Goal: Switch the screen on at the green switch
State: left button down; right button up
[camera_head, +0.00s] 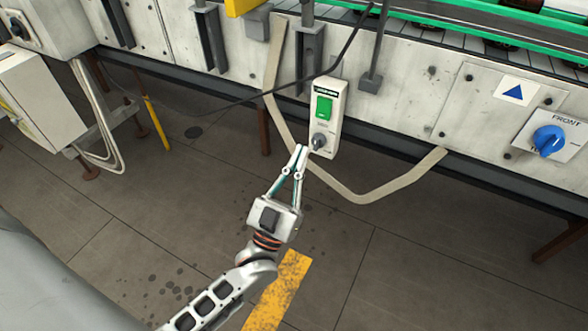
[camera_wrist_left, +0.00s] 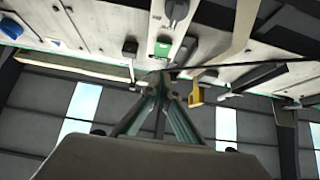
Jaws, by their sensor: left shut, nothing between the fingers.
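The green switch (camera_head: 324,108) sits on a pale upright switch box (camera_head: 336,88) on the side of the conveyor frame. A grey knob (camera_head: 319,141) is below it on the same box. My left gripper (camera_head: 301,149) is shut and empty, its fingertips just left of the knob and below the green switch in the head view. In the left wrist view the shut fingertips (camera_wrist_left: 161,78) show below the green switch (camera_wrist_left: 163,49), and the knob (camera_wrist_left: 177,10) is above it. I cannot tell whether the fingertips touch the box. No screen is in view. My right gripper is not in view.
A black cable (camera_head: 240,103) runs past the box's top left. A beige strip (camera_head: 368,195) loops below it. A blue rotary knob (camera_head: 548,140) marked FRONT is at the right. Amber bottles (camera_head: 504,38) lie on the conveyor. The floor is open around my arm.

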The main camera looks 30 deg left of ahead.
aim_at(322, 112)
pick_arm(q)
jog(key=w, duration=0.2)
jog(key=w+r, duration=0.1)
jog(key=w, duration=0.1)
jog(key=w+r, duration=0.1)
jog(key=w, duration=0.2)
jog(key=shift+d+b, duration=0.1)
jog(key=shift+b, duration=0.3)
jog(key=shift+w, duration=0.25)
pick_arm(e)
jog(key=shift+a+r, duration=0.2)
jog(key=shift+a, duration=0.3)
pick_arm(q)
jog(key=shift+r, duration=0.1)
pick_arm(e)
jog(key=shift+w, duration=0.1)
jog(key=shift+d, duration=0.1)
